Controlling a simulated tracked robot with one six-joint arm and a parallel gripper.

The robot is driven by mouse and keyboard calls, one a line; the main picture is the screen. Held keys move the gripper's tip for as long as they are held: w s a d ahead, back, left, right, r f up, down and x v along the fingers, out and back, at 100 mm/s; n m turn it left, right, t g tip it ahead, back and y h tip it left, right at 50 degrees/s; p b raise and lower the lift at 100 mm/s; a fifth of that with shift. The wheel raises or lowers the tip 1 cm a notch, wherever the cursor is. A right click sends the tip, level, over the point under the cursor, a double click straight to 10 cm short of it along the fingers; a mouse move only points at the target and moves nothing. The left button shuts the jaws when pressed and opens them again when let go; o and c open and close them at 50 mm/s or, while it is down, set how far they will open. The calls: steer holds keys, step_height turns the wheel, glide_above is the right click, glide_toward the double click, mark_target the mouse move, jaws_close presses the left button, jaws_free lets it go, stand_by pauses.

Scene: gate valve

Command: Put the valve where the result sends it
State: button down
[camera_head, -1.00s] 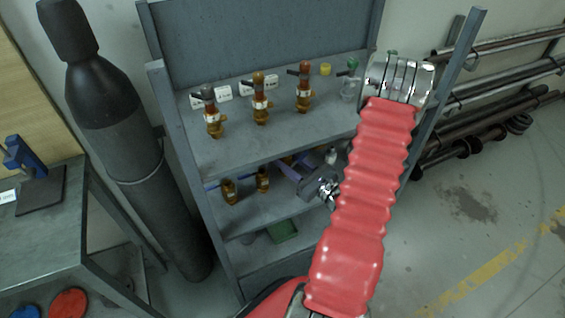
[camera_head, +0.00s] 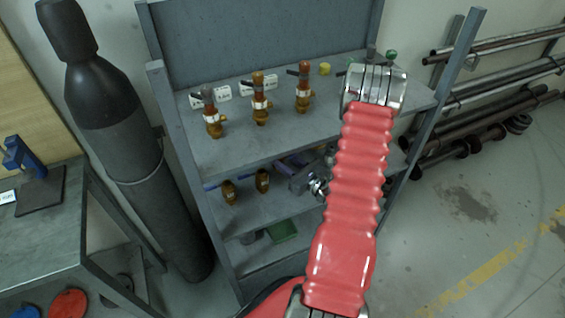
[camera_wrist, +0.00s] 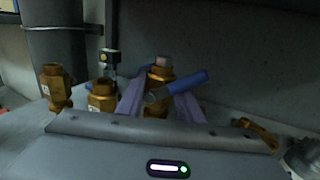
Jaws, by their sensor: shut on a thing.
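In the wrist view, my gripper (camera_wrist: 160,103) has its two pale purple fingers closed around a brass valve (camera_wrist: 160,72) with a blue lever. The valve looks upright; its lower part is hidden by my gripper. Two more brass valves, (camera_wrist: 57,88) and (camera_wrist: 102,95), stand to its left, apart from the fingers. In the head view, these two valves, (camera_head: 229,192) and (camera_head: 262,181), stand on the middle shelf. My gripper (camera_head: 288,163) reaches into that shelf level, partly covered by my red arm. The held valve cannot be made out there.
The grey rack's top shelf (camera_head: 240,143) carries three brass valves with coloured tops, (camera_head: 213,113), (camera_head: 260,100) and (camera_head: 303,88), white labels and a yellow cup (camera_head: 324,69). A green tray (camera_head: 283,231) is below. A gas cylinder (camera_head: 135,150) and workbench (camera_head: 45,235) stand left.

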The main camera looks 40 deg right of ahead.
step_height(320, 180, down, 2)
steer(key=shift+f, duration=0.25)
steer(key=shift+w+f, duration=0.2)
steer(key=shift+f, duration=0.4)
steer(key=c, duration=1.2)
jaws_free()
steer(key=shift+s, duration=0.1)
steer(key=shift+s+d+f, duration=0.1)
steer(key=shift+s+d, duration=0.1)
steer(key=shift+s, duration=2.8)
steer(key=shift+s+d+f, duration=0.1)
steer(key=shift+s+d, duration=0.05)
steer(key=shift+s, duration=2.8)
